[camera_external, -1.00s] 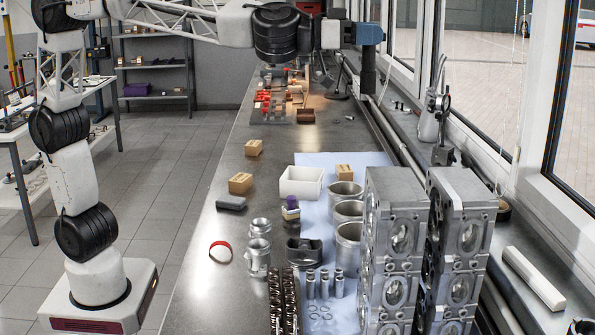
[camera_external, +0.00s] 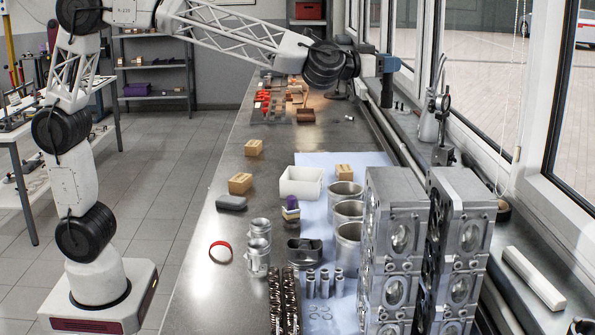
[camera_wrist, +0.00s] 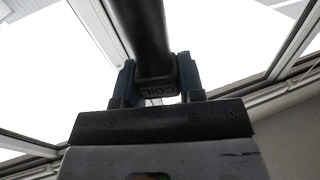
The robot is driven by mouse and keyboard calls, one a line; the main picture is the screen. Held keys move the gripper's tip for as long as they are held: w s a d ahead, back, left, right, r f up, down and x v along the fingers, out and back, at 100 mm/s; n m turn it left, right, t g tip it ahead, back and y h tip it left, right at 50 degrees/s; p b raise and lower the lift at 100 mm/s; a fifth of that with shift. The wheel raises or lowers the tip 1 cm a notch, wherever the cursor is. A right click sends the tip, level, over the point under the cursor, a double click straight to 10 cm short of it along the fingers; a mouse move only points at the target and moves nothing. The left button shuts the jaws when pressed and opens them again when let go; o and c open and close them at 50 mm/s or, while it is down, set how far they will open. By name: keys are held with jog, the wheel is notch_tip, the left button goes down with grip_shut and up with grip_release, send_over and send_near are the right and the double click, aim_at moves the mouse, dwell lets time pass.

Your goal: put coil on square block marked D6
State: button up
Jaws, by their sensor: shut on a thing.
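My gripper (camera_wrist: 157,66) has blue fingers and is shut on a dark coil (camera_wrist: 155,86) with COIL lettered on its end. In the external view the dark coil (camera_external: 387,93) hangs below the blue fingers, in the air over the window side of the bench. Three wooden blocks stand on the bench: a far block (camera_external: 254,147), a nearer left block (camera_external: 240,183) and a right block (camera_external: 343,171) by the white bin. Their markings are too small to read, so I cannot tell which is D6. All are apart from the coil.
A white bin (camera_external: 301,183), metal cylinders (camera_external: 347,210) and tall engine blocks (camera_external: 390,240) crowd the right front. A dark grey piece (camera_external: 231,203) lies left. The bench middle beyond the bin is clear.

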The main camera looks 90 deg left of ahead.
jog(key=a+f+n+y, duration=0.1)
jog(key=a+f, duration=2.5)
jog(key=a, duration=0.2)
jog(key=shift+w+a+f+n+g+y, duration=0.2)
jog(key=shift+f+n+g+y, duration=0.1)
jog(key=shift+f+g+y, duration=0.1)
jog(key=shift+d, duration=0.1)
notch_tip(320, 180, down, 6)
jog(key=shift+f, duration=0.1)
jog(key=shift+f, duration=1.9)
jog(key=shift+f, duration=0.15)
